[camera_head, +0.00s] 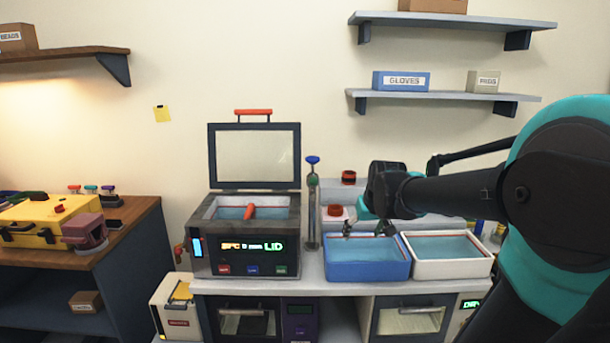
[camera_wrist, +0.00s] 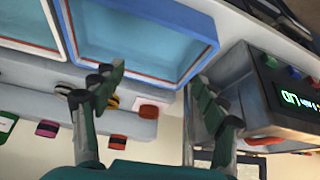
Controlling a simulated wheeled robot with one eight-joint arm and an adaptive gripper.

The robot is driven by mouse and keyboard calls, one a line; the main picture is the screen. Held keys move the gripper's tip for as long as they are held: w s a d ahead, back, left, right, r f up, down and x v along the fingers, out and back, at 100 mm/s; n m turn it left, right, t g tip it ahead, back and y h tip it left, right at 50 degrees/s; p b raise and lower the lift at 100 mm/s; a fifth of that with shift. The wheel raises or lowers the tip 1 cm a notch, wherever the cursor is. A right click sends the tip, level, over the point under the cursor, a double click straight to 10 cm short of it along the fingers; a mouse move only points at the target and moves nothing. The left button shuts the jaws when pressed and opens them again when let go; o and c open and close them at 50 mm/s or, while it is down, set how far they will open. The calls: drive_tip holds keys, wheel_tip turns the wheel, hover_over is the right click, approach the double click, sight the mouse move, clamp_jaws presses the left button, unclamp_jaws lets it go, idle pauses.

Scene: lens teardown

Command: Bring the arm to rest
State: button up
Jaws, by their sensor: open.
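My gripper (camera_head: 369,228) is above the back part of the blue tub (camera_head: 366,271) in the head view. In the wrist view, its two dark green fingers (camera_wrist: 158,88) are spread wide apart with nothing between them. The blue tub also shows at the top of the wrist view (camera_wrist: 190,22), beyond the left fingertip. My dark and teal arm reaches in from the right side of the head view.
A machine with a raised lid (camera_head: 254,155) stands left of the blue tub, an orange piece in its basin. A white tub (camera_head: 449,268) stands to the right. A thin post (camera_head: 312,215) rises between machine and blue tub. Shelves (camera_head: 452,21) hang above.

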drive_tip(key=s+d+f+m+g, duration=0.1)
drive_tip(key=s+d+f, duration=0.1)
drive_tip(key=s+f, duration=1.3)
drive_tip(key=shift+s+m+h, duration=0.3)
drive_tip(key=shift+s+h, duration=0.1)
drive_tip(key=shift+s, duration=0.7)
